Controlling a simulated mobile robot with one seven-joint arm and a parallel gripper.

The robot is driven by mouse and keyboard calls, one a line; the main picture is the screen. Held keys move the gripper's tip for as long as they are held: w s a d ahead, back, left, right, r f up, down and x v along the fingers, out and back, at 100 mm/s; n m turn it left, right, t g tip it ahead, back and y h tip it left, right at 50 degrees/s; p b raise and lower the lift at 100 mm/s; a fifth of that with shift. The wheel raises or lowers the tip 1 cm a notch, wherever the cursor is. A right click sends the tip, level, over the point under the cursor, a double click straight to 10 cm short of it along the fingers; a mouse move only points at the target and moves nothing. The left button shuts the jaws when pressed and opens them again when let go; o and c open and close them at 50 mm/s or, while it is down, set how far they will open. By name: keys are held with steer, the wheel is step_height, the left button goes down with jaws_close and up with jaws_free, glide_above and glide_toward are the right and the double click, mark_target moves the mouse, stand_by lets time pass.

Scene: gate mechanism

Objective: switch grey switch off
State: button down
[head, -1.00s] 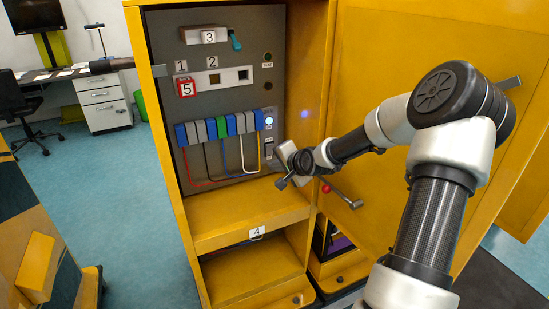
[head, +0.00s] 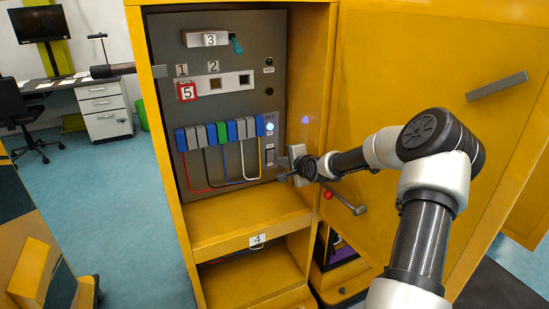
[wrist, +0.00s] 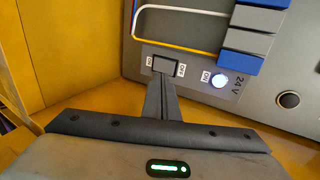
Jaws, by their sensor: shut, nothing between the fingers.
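The grey switch (wrist: 165,65) is a small rocker on the dark panel, between an ON label on its left and an OFF label on its right in the wrist view. In the head view the switch (head: 270,155) sits low at the panel's right edge. My gripper (wrist: 161,84) is shut and empty, its fingertips right at the switch and overlapping its near edge. I cannot tell whether they touch it. In the head view my gripper (head: 283,177) is just below and right of the switch. A lit round lamp (wrist: 220,81) beside the switch is marked ON and 24 V.
Blue, grey and green blocks (head: 222,133) with coloured wires lie left of the switch. The yellow cabinet wall (head: 308,100) and open door (head: 400,70) flank my arm. A lever with a red knob (head: 327,195) is close below my wrist.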

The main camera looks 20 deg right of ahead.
mark_target(271, 152)
steer(key=x, duration=0.3)
steer(key=r+b+x, duration=0.1)
steer(key=x, duration=0.1)
steer(key=shift+w, duration=1.15)
steer(key=shift+w+r, duration=0.1)
steer(key=shift+r, duration=0.1)
steer(key=shift+w+g+p, duration=0.25)
steer(key=shift+g+p, duration=0.05)
steer(key=shift+p, duration=0.25)
